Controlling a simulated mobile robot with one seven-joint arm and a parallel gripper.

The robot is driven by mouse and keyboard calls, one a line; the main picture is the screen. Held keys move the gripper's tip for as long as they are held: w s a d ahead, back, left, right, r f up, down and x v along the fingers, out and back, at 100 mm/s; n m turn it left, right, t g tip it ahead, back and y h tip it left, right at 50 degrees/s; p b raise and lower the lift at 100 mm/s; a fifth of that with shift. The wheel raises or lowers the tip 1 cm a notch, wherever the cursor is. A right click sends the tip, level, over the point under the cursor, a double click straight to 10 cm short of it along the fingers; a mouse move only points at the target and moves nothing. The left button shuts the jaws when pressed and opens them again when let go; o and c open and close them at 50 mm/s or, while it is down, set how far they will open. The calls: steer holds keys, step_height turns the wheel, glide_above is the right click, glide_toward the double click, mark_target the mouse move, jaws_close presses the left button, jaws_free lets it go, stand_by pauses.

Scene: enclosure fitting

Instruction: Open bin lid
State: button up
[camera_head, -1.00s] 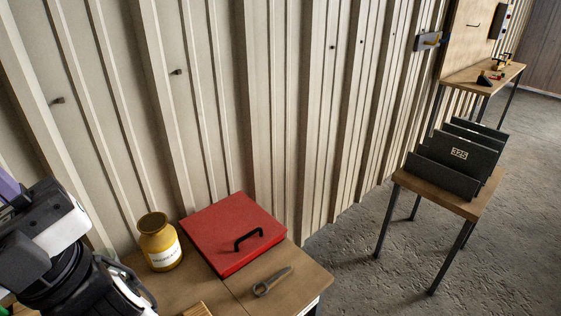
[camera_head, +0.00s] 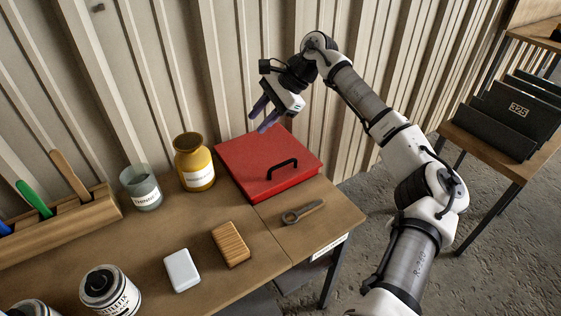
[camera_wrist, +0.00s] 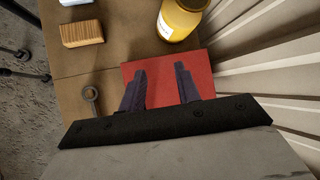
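The bin lid (camera_head: 250,160) is a flat red panel with a black bar handle (camera_head: 283,168) near its front edge. It lies shut on the right part of the wooden bench. My gripper (camera_head: 264,116) hangs above the lid's back edge, near the wall, apart from the lid. In the wrist view my gripper (camera_wrist: 160,80) shows two dark purple fingers spread apart with nothing between them. The red lid (camera_wrist: 150,72) is behind the fingers there, and its handle is hidden or out of that view.
A yellow jar (camera_head: 194,162) stands just left of the lid, with a glass cup (camera_head: 141,190) beyond it. A wrench-like tool (camera_head: 303,212) lies in front of the lid. A wooden block (camera_head: 230,244) and a white block (camera_head: 182,270) lie nearer. The corrugated wall (camera_head: 190,70) stands close behind.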

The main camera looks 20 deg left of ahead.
steer(key=w+d+f+t+h, duration=0.1)
steer(key=w+d, duration=0.2)
steer(key=d, duration=0.2)
steer(key=w+d+f+h, duration=0.1)
steer(key=w+d+h, duration=0.1)
steer(key=d, duration=0.4)
steer(key=p, duration=0.3)
glide_toward(282, 164)
steer(key=x, duration=0.7)
steer(key=shift+s+a+f, duration=0.1)
steer(key=shift+f, duration=0.15)
steer(key=shift+c, duration=0.4)
jaws_close()
